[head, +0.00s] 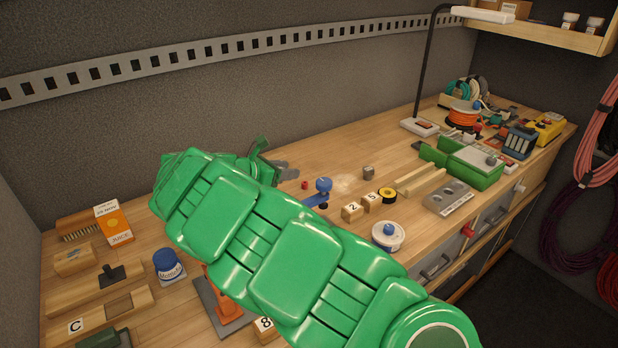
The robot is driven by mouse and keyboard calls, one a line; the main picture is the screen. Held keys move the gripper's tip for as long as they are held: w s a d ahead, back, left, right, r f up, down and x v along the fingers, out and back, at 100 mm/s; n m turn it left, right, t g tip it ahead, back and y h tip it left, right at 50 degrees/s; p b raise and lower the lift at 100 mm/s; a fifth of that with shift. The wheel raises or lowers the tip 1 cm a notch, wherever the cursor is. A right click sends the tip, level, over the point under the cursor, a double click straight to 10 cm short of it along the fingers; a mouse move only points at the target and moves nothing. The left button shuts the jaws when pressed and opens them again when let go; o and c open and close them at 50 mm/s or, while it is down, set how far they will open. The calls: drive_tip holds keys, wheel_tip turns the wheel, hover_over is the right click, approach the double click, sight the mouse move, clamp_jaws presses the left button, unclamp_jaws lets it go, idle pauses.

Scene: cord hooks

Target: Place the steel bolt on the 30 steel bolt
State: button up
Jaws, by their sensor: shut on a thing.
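My green arm crosses the middle of the view, and my gripper (276,164) is at its far end, above the bench near the back wall. My arm partly hides the gripper; grey parts show at its tip, and I cannot make out what it holds. A grey metal plate (452,197) with round recesses and small lettering lies on the bench at the right, well apart from my gripper; I cannot read the lettering. A small grey metallic block (368,172) stands on the bench between them. I cannot identify a steel bolt for certain.
Numbered wooden blocks (352,211), a blue clamp-like item (321,193) and a round white tub (388,236) stand between my arm and the plate. A green box (474,168) is behind the plate. A lamp (420,126) rises at the back. Bare wood (340,150) lies right of my gripper.

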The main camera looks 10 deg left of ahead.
drive_tip(key=w+d+r+m+g+h, duration=0.2)
drive_tip(key=w+d+r+m+g, duration=0.15)
drive_tip(key=d, duration=0.95)
drive_tip(key=w+d+r+m+g+h, duration=0.2)
drive_tip(key=d+r, duration=0.2)
drive_tip(key=d, duration=1)
hover_over(368, 173)
drive_tip(key=s+d, duration=0.2)
drive_tip(key=d, duration=0.1)
wheel_tip(368, 173, down, 4)
drive_tip(key=shift+w+a+f, duration=0.15)
drive_tip(key=shift+w+f, duration=0.65)
drive_tip(key=shift+f, duration=0.75)
drive_tip(key=shift+w+a+f, duration=0.2)
drive_tip(key=shift+w+f, duration=0.55)
drive_tip(key=shift+f, duration=0.75)
drive_tip(key=shift+w+a+f, duration=0.15)
drive_tip(key=shift+w+f, duration=0.65)
drive_tip(key=shift+f, duration=0.75)
drive_tip(key=shift+f, duration=0.15)
drive_tip(key=o, duration=1.1)
